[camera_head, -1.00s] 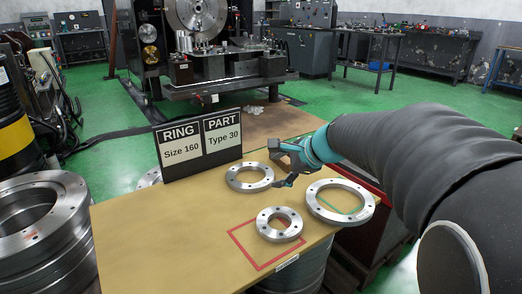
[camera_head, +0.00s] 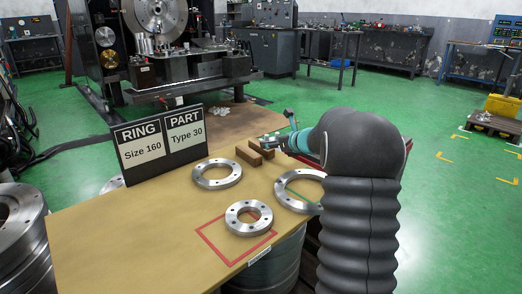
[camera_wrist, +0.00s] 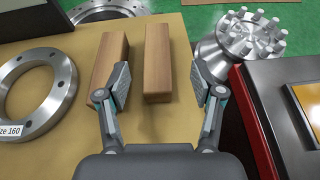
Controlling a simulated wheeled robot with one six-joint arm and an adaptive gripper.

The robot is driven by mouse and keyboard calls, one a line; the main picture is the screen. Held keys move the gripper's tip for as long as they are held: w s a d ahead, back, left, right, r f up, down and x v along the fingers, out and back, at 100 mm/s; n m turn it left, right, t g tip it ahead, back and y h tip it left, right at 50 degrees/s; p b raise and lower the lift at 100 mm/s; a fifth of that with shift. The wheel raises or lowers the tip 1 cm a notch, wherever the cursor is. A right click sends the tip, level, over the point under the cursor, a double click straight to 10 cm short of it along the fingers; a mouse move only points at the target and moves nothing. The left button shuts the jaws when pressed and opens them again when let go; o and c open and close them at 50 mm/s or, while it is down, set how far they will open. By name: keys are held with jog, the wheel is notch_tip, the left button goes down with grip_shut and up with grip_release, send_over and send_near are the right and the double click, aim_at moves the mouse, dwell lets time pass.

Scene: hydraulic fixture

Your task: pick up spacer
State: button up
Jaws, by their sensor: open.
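Two brown wooden blocks, which look like the spacers, lie side by side on the table. In the wrist view, one block (camera_wrist: 158,62) is between my open fingers, apart from both. The other block (camera_wrist: 108,60) is just left of it, partly covered by my left finger. In the head view the left block (camera_head: 248,156) and the right block (camera_head: 263,149) lie behind the metal rings. My gripper (camera_wrist: 158,75) is open and empty, above the blocks. In the head view its end is small and partly hidden by my arm.
Metal rings lie on the table: one at the left (camera_head: 217,172), one at the front (camera_head: 249,217) in a red outline, one at the right (camera_head: 283,192). A sign (camera_head: 160,146) stands at the back. A bolted flange (camera_wrist: 240,42) and red-edged box (camera_wrist: 250,115) are to the right.

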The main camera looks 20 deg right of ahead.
jog(key=shift+a+x, duration=0.15)
jog(key=shift+x, duration=1.85)
jog(key=shift+a+x, duration=0.1)
jog(key=shift+x, duration=1.9)
jog(key=shift+s+f, duration=0.1)
jog(key=shift+s, duration=0.05)
jog(key=c, duration=1.3)
grip_shut()
